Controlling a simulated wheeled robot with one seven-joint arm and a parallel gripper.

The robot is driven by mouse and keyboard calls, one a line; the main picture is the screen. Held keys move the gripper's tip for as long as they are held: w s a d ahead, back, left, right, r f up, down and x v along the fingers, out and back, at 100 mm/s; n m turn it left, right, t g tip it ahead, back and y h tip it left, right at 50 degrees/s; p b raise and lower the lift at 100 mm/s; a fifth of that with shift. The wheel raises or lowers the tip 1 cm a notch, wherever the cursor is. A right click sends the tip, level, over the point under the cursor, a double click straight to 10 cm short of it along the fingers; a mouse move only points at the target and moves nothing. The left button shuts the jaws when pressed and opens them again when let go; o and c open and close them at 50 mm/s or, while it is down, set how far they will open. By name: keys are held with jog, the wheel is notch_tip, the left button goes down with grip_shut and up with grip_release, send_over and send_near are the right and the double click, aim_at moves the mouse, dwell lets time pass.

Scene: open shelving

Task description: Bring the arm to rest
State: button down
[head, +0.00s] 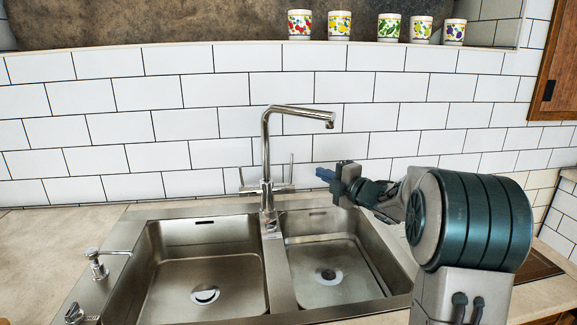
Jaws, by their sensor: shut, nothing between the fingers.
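My gripper (325,175) is at the end of my arm (440,220), which reaches in from the right side of the head view. The gripper is shut and empty. It points left, toward the tall metal faucet (267,155), and appears above the back of the right sink basin (330,255). A gap shows between the fingertips and the faucet in the picture. My thick upper arm hides part of the counter on the right.
The left basin (205,275) is empty. Several patterned cups (390,28) stand on a ledge above the white tiled wall (160,90). A wooden cabinet (558,75) is at upper right.

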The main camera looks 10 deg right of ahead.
jog(key=s+d+r+m+g+h+p, duration=0.1)
jog(key=s+r+m+h+p, duration=0.15)
jog(key=s+m+h, duration=0.35)
jog(key=s+r+m+g+h+p, duration=0.1)
jog(key=s+m+g+h+p, duration=0.15)
jog(key=s+m+h, duration=0.4)
jog(key=s+a+f+m+g+y+p, duration=0.1)
jog(key=s+a+f+m+g, duration=0.1)
jog(key=s, duration=0.7)
jog(key=s+a+f+m+g+y+p, duration=0.1)
jog(key=s+a+f+m+g+p, duration=0.1)
jog(key=s, duration=0.7)
jog(key=s+a+f+m+g+y+p, duration=0.1)
jog(key=s+a+f+m+g+p, duration=0.1)
jog(key=s+m+g, duration=0.3)
jog(key=s+a+m, duration=0.1)
jog(key=s+m, duration=0.1)
jog(key=s, duration=0.1)
jog(key=shift+s+a+f, duration=0.15)
jog(key=shift+s+f, duration=0.15)
jog(key=shift+s, duration=0.1)
